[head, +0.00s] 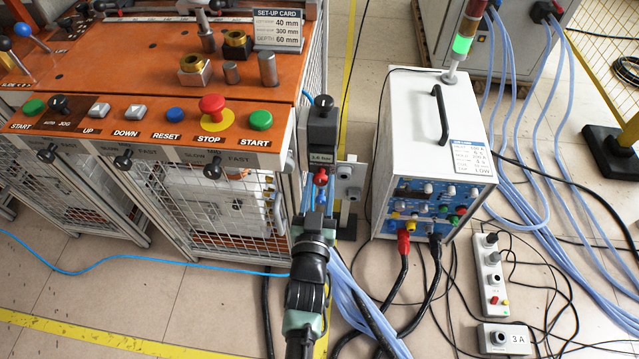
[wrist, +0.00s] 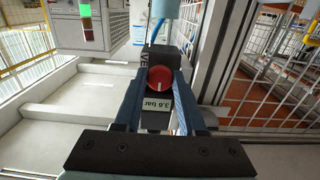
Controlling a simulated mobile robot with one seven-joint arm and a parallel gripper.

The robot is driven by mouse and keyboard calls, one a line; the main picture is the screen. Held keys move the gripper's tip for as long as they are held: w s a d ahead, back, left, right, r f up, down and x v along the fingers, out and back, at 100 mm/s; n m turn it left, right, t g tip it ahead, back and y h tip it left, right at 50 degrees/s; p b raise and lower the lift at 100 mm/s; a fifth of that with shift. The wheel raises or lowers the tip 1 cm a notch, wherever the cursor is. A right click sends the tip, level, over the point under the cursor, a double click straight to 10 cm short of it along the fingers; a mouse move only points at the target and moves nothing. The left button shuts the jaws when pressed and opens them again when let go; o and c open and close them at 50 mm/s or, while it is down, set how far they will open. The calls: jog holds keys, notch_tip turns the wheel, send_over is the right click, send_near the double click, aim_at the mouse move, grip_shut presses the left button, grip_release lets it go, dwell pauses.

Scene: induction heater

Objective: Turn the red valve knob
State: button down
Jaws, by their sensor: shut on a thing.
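The red valve knob (wrist: 160,80) is round with a white mark pointing down in the wrist view. It sits on a dark valve body (wrist: 160,57) and shows small and red in the head view (head: 320,176). My gripper (wrist: 162,76) has one blue finger on each side of the knob and is shut on it. In the head view my gripper (head: 320,190) reaches up from below, and its fingers partly hide the knob. A "3.6 bar" label (wrist: 158,103) is next to the knob, between the fingers.
The orange control bench (head: 130,75) with push buttons stands close at the left, with a mesh side. A white power unit (head: 425,120) stands at the right. Cables and blue hoses (head: 370,315) run over the floor near my arm.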

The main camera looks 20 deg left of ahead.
dwell(0.3)
jog(key=c, duration=0.8)
grip_release()
jog(key=shift+o, duration=0.2)
jog(key=shift+s, duration=0.1)
jog(key=p+v, duration=0.1)
jog(key=v, duration=1.1)
jog(key=shift+s+p, duration=0.35)
jog(key=shift+s, duration=0.05)
jog(key=shift+d, duration=0.15)
